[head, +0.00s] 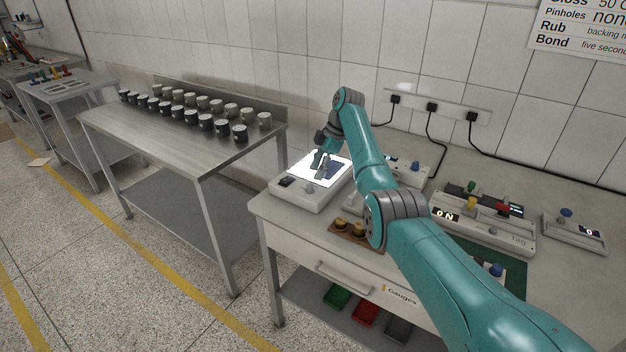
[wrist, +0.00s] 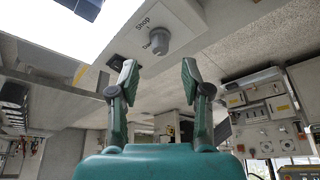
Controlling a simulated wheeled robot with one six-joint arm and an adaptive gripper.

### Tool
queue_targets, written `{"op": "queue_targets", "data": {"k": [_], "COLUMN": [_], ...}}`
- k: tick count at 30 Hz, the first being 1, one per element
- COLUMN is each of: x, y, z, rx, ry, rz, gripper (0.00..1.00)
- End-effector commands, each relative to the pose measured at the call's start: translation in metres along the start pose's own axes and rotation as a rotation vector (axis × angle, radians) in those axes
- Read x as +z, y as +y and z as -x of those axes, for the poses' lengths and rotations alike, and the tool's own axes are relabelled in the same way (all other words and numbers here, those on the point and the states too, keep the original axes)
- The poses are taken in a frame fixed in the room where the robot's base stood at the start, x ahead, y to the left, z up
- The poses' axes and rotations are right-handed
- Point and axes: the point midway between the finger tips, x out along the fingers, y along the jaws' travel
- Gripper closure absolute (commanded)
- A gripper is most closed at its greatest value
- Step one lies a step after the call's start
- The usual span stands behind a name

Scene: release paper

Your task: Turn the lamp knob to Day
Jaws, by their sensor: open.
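The lamp box (head: 295,195) is white with a brightly lit top panel and stands at the left end of the bench. Its grey lamp knob (head: 309,189) is on the front edge of its top. In the wrist view the knob (wrist: 159,42) has the label "Shop" and a partly hidden label starting "Da" beside it. I cannot tell which label it points at. My gripper (head: 323,168) is over the lit panel in the head view. In the wrist view my gripper (wrist: 158,76) is open and empty, its fingertips apart from the knob, which lies ahead between them.
A dark blue piece (head: 336,169) lies on the lit panel. A small dark display (head: 286,183) is left of the knob. Yellow-brown pieces on a brown holder (head: 346,232) stand at the bench front. A device reading "ON" (head: 480,225) is on the right. Several cups (head: 220,126) stand on another table.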

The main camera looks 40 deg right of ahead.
Motion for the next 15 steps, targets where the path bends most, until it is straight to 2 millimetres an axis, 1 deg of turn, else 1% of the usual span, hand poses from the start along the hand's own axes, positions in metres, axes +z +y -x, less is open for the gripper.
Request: {"op": "queue_targets", "data": {"k": [1,6,10,15], "x": [0.000,0.000,0.000,0.000], "y": [0.001,0.001,0.000,0.000], "z": [0.012,0.042,0.056,0.064], "rx": [0.004,0.002,0.001,0.000], "ry": [0.000,0.000,0.001,0.001], "rz": [0.000,0.000,0.000,0.000], "gripper": [0.52,0.52,0.52,0.52]}}
